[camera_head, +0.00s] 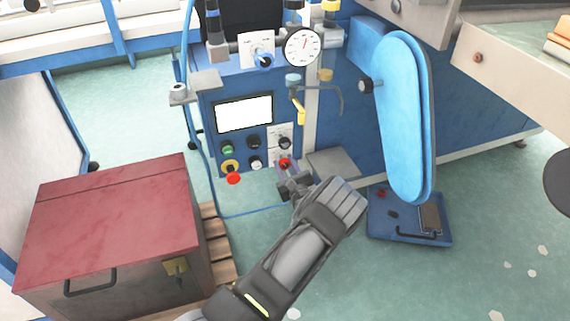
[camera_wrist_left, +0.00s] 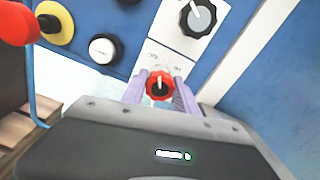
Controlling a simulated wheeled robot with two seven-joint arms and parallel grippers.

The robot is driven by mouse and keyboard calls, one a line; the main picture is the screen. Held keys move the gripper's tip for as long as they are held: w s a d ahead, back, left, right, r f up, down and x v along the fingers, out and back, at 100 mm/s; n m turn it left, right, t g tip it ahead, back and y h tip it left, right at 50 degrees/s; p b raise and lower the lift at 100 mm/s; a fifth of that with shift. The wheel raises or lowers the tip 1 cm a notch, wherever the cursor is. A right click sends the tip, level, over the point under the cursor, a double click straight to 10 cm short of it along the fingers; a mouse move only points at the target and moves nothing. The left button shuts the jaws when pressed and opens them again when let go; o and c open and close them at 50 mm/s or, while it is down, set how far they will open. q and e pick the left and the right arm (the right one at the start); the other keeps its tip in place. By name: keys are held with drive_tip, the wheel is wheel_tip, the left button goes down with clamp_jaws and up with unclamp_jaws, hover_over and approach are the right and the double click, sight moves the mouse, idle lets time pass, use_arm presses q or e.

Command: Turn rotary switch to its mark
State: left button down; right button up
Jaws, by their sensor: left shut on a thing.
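The red rotary switch (camera_wrist_left: 159,86) sits low on a white label plate (camera_wrist_left: 161,58) on the blue panel. Its pale pointer line points roughly up in the left wrist view. The switch also shows small in the head view (camera_head: 284,162). My left gripper (camera_wrist_left: 160,92) has its two purple fingers on either side of the red knob, shut on it. In the head view the left gripper (camera_head: 287,174) reaches the lower right of the control panel. The marks on the plate are too blurred to read. My right gripper is not in view.
Above the red switch is a black knob with a grey pointer (camera_wrist_left: 198,17). To its left are a white button (camera_wrist_left: 102,49) and a red emergency stop (camera_head: 233,179). A blue padded arm (camera_head: 403,115) stands right of the panel. A red chest (camera_head: 110,225) stands left.

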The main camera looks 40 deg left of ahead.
use_arm(q)
drive_tip(key=shift+n, duration=1.7)
drive_tip(key=c, duration=0.9)
unclamp_jaws()
drive_tip(key=shift+c, duration=0.2)
drive_tip(key=p+v, duration=0.2)
drive_tip(key=v, duration=0.6)
drive_tip(key=shift+p, duration=0.3)
